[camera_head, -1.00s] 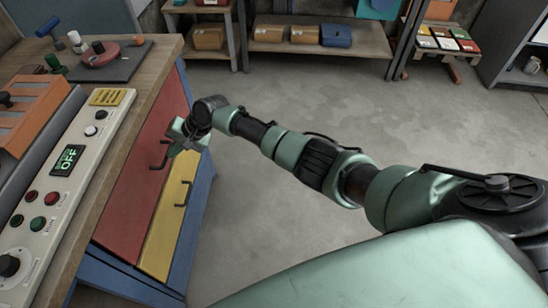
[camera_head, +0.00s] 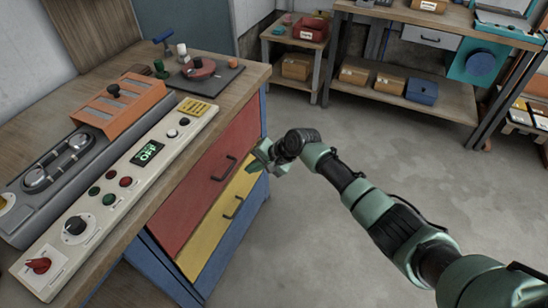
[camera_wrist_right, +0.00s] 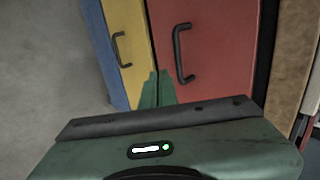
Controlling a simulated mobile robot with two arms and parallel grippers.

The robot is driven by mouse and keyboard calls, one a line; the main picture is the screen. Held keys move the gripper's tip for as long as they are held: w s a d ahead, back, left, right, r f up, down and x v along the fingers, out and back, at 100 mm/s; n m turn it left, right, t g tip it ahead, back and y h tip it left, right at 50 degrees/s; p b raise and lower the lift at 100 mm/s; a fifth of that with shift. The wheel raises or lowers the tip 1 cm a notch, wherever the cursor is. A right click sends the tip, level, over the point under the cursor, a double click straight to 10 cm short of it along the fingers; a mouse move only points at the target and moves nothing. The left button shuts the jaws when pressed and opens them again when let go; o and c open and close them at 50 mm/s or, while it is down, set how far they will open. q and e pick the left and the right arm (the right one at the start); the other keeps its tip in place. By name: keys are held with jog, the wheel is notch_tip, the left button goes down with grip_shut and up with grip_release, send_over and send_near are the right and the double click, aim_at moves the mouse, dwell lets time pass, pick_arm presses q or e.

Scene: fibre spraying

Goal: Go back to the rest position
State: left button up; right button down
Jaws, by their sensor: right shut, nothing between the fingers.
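My right arm comes in from the lower right in the head view. Its green right gripper (camera_head: 262,160) is shut and empty, close to the front of the workbench cabinet near the top of the yellow drawer (camera_head: 226,228) and the red drawer (camera_head: 218,180). In the right wrist view the shut green fingers (camera_wrist_right: 157,88) point toward the drawer fronts, between the yellow drawer (camera_wrist_right: 128,50) and the red drawer (camera_wrist_right: 215,50). Whether they touch the cabinet I cannot tell. My left gripper is not in view.
The control panel (camera_head: 125,180) with a lit OFF display lies on the workbench at the left. A shelf (camera_head: 425,100) with boxes stands at the back, with a small side shelf (camera_head: 290,92) beside it. The grey floor (camera_head: 330,240) is clear in the middle.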

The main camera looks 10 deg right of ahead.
jog(key=v, duration=0.7)
jog(key=s+d+f+h, duration=0.1)
jog(key=s+d+f, duration=0.2)
jog(key=f, duration=0.7)
jog(key=s+d+f+h, duration=0.2)
jog(key=s+d+f, duration=0.1)
jog(key=f, duration=0.6)
jog(key=s+d+f+n+h, duration=0.2)
jog(key=s+d+f, duration=0.3)
jog(key=s+f, duration=0.8)
jog(key=s+d+f+n+g, duration=0.1)
jog(key=s+f, duration=0.3)
jog(key=s, duration=0.7)
jog(key=s+d+f+n+g+h, duration=0.1)
jog(key=s+f, duration=0.4)
jog(key=s, duration=0.7)
jog(key=s+d+f+n+g, duration=0.1)
jog(key=s+f+n, duration=0.4)
jog(key=s, duration=0.7)
jog(key=shift+s+d+f+h, duration=0.25)
jog(key=shift+d+h, duration=0.15)
jog(key=shift+d, duration=0.3)
